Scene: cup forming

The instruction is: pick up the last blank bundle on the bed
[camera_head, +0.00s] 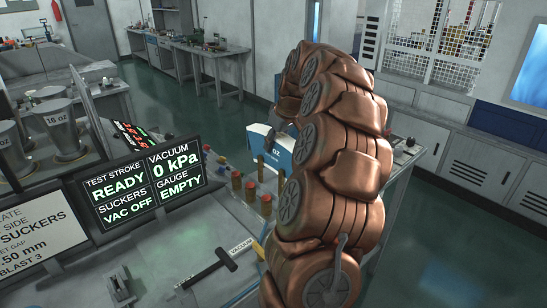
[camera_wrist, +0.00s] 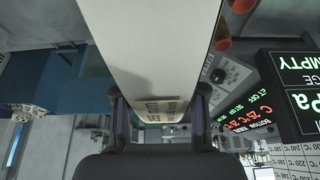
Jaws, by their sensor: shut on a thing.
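My gripper (camera_wrist: 160,112) is shut on a blank bundle (camera_wrist: 150,45), with one dark finger on each side of it in the wrist view. The bundle is a long, pale slab with small print near the fingers, and it runs out of the top of that view. In the head view my copper-coloured arm hides much of the gripper. A white and blue block marked "OZ" (camera_head: 284,150) shows beside the arm, partly covered; it appears to be the held bundle. I cannot make out the bed in either view.
A status screen (camera_head: 150,187) reads READY, VAC OFF, 0 kPa and EMPTY. Several brown posts with red or yellow tops (camera_head: 250,190) stand near the block. Grey cabinets (camera_head: 470,160) line the right wall.

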